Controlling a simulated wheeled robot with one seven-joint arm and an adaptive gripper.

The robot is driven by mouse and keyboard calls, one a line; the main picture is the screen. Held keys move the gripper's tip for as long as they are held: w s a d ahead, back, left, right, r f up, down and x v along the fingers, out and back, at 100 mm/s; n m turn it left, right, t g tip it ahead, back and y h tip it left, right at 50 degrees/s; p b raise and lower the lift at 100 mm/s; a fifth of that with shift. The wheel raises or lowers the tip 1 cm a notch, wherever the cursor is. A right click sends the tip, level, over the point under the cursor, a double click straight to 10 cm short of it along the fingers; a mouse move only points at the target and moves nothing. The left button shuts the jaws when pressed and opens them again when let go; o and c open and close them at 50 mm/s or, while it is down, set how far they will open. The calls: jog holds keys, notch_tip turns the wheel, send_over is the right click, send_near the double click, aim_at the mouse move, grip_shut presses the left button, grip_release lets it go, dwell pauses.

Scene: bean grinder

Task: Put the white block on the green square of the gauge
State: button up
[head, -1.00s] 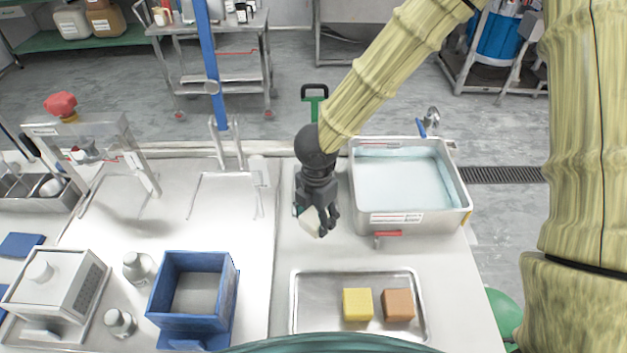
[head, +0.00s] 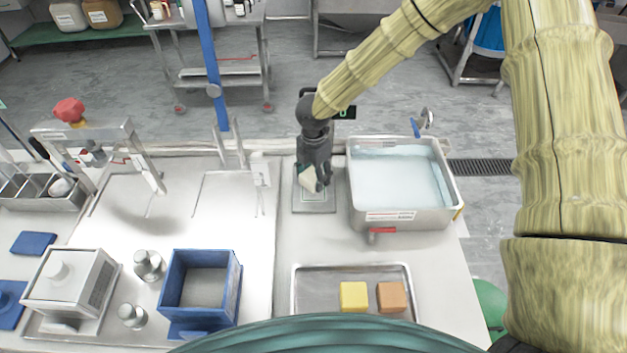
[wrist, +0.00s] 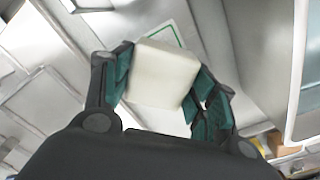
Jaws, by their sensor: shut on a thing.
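My gripper (head: 316,178) is shut on the white block (head: 307,177), which is tilted in its fingers. In the wrist view the white block (wrist: 162,75) sits between the two teal finger pads. The gauge (head: 314,205) is a grey plate left of the water basin, with a dark display behind it partly hidden by my arm. Green outline of its square shows at the plate and, in the wrist view, just beyond the block as the green square (wrist: 166,33). The block appears over the plate; I cannot tell whether it touches.
A water basin (head: 452,209) stands close to the right of the gauge. A metal tray (head: 318,272) in front holds a yellow block (head: 354,296) and a brown block (head: 391,297). A blue box (head: 235,290) stands front left. The counter between gauge and tray is clear.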

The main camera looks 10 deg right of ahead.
aim_at(314, 182)
jog(key=shift+f+p, duration=0.7)
jog(key=shift+f, duration=1.1)
jog(key=shift+f, duration=0.1)
jog(key=o, duration=1.1)
notch_tip(314, 182, up, 12)
jog(key=b, duration=0.3)
